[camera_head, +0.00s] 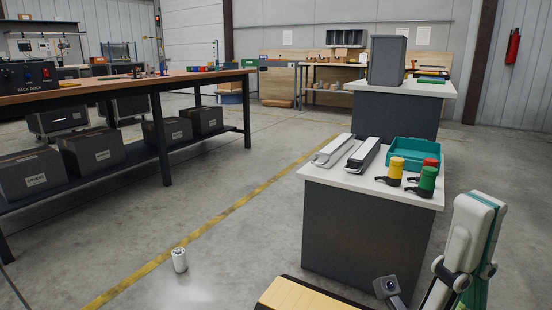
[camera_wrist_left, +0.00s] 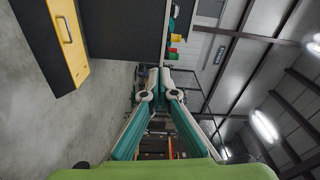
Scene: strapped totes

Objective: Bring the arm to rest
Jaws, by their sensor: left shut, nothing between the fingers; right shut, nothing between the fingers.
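On the counter are a teal tray (camera_head: 400,152), yellow (camera_head: 395,170), green (camera_head: 427,182) and red (camera_head: 431,163) cylinders, and two long tools. A white cylinder (camera_head: 179,260) stands on the floor. A long workbench (camera_head: 110,84) is at left. The floor between is mostly clear.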

